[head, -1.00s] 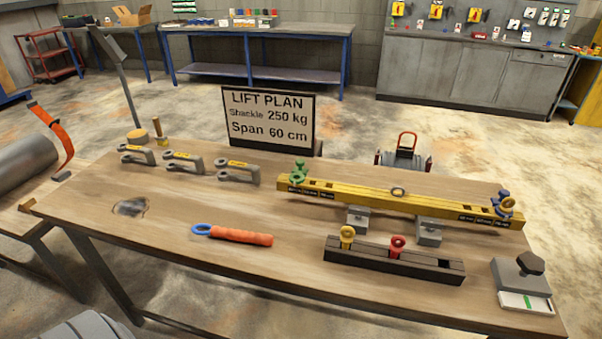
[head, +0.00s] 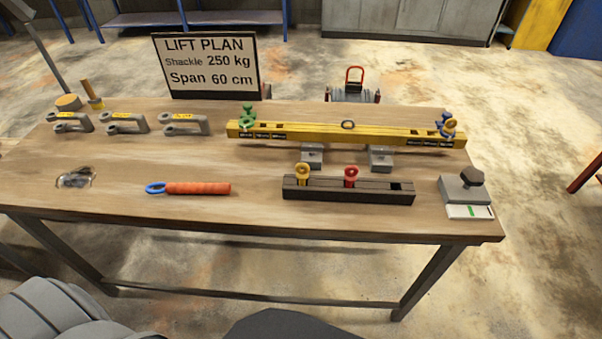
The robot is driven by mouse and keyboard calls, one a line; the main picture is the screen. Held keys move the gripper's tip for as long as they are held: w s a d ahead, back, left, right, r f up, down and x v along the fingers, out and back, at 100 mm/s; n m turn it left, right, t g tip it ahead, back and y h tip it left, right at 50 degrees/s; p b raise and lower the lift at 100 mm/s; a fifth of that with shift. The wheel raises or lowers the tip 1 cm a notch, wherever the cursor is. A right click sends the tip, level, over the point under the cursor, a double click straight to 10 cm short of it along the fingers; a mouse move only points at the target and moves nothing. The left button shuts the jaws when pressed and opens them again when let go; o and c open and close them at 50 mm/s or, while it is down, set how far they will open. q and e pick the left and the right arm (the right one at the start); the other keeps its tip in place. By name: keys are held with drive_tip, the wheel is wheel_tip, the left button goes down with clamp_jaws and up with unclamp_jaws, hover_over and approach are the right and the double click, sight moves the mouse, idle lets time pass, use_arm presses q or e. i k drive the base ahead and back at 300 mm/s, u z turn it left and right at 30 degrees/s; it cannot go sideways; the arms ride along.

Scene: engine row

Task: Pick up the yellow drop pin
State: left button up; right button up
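The yellow drop pin (head: 303,173) stands upright in the left part of a dark slotted holder (head: 330,194) near the table's front edge. Its ring head shows above the holder; its lower part is hidden inside. A red drop pin (head: 351,175) stands in the same holder to its right, and an empty slot is at the holder's right end. Neither of my grippers shows in the head view.
Behind the holder, a yellow beam (head: 345,134) rests on two grey blocks. A grey block with a dark knob (head: 465,188) stands at the right. An orange-handled tool (head: 197,188) lies left of the holder. Several shackles (head: 125,123) line the back left. The wooden table's (head: 245,210) front strip is clear.

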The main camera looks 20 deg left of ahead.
sight(301, 174)
drive_tip(key=z, duration=1.85)
drive_tip(key=i, duration=1.15)
drive_tip(key=u, duration=2.45)
